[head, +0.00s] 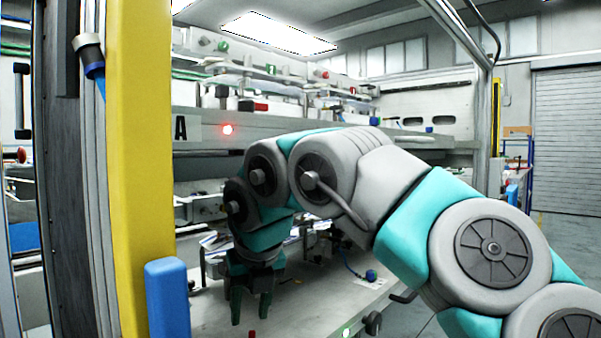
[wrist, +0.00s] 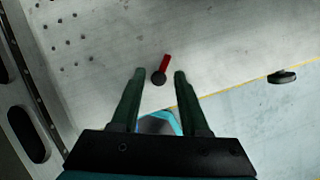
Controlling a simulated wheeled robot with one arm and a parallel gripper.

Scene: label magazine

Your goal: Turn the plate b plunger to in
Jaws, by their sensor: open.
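My gripper (head: 250,318) hangs at the lower left of the head view, fingers pointing down over the grey bench. In the wrist view my gripper (wrist: 157,72) is open and empty. A dark round knob with a short red bar (wrist: 165,63) sits on the pale metal plate, in line with the gap between the fingertips. It looks like a plunger, but no label shows whether it is plate b's. The red bar points up and slightly right. A small red tip (head: 251,334) shows below my fingers in the head view, cut by the bottom edge.
A yellow post (head: 140,150) and a blue block (head: 168,298) stand left of my gripper. A second dark knob (wrist: 284,76) is at right in the wrist view.

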